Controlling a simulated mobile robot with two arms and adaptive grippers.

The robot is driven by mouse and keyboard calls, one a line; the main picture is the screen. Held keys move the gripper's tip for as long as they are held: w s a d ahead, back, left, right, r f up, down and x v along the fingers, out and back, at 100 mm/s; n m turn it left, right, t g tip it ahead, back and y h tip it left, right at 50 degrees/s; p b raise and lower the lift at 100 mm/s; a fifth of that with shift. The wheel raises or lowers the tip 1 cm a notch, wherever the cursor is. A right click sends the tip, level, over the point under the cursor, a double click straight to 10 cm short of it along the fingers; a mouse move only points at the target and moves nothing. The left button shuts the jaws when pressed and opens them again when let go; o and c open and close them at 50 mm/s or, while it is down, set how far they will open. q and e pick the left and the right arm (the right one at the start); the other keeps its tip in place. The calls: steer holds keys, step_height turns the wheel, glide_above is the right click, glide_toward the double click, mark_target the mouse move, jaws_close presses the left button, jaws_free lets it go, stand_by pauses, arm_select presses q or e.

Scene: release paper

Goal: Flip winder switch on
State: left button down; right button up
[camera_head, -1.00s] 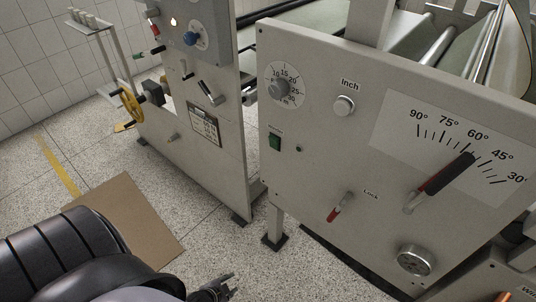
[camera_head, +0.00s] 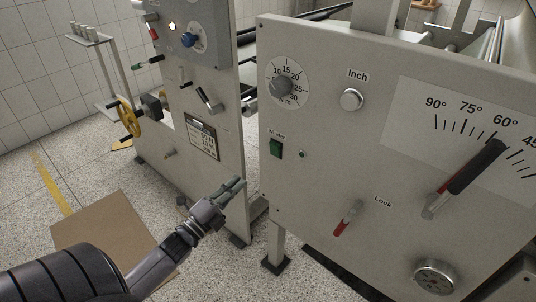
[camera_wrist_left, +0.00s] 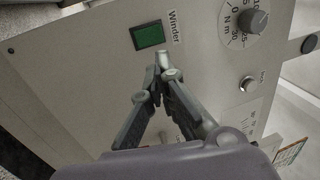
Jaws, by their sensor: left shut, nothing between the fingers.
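The winder switch (camera_head: 275,148) is a green rocker under a small "Winder" label on the light grey panel (camera_head: 330,130). In the left wrist view the green switch (camera_wrist_left: 149,36) sits in a dark frame beside the "Winder" label, just beyond the fingertips. My left gripper (camera_head: 237,184) is shut and empty, to the left of and below the switch in the head view, apart from it. In the left wrist view its fingertips (camera_wrist_left: 161,60) are together, close below the switch in the picture. My right gripper is not in view.
A torque dial (camera_head: 286,84), an "Inch" button (camera_head: 351,99), a small round indicator (camera_head: 302,154), a red "Lock" lever (camera_head: 347,218) and a black-handled angle lever (camera_head: 466,177) share the panel. A second machine panel (camera_head: 190,110) stands behind on the left.

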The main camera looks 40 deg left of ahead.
mark_target(274, 146)
arm_select(q)
steer(key=p+x, duration=0.1)
steer(key=x, duration=1.1)
steer(key=shift+w, duration=0.25)
steer(key=shift+p+x, duration=0.3)
steer(key=shift+x, duration=0.5)
steer(key=shift+f, duration=0.1)
steer(key=shift+w+r+p, duration=0.2)
steer(key=shift+r+p, duration=0.25)
steer(key=shift+p, duration=0.4)
steer(key=shift+f+g, duration=0.25)
steer(key=shift+g, duration=0.15)
steer(key=shift+f, duration=0.1)
